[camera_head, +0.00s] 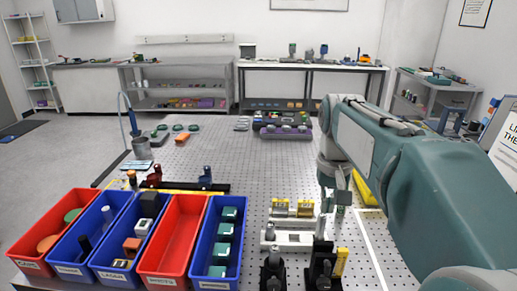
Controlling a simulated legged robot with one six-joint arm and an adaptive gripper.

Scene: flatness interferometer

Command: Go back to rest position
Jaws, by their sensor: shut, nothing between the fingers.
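My gripper (341,206) points down at the end of my teal arm, right of the picture's middle. It is shut and looks empty. It hangs over the perforated table, close behind and to the right of small yellow-and-white blocks (292,208). I cannot tell its exact height above the table. My arm hides part of the table's right side.
Red and blue bins (172,236) line the front left, several holding parts. Black mounts (273,268) and a white rail (288,238) stand at the front. A purple-based device (283,130) sits at the back. The perforated table's (240,170) centre is mostly clear.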

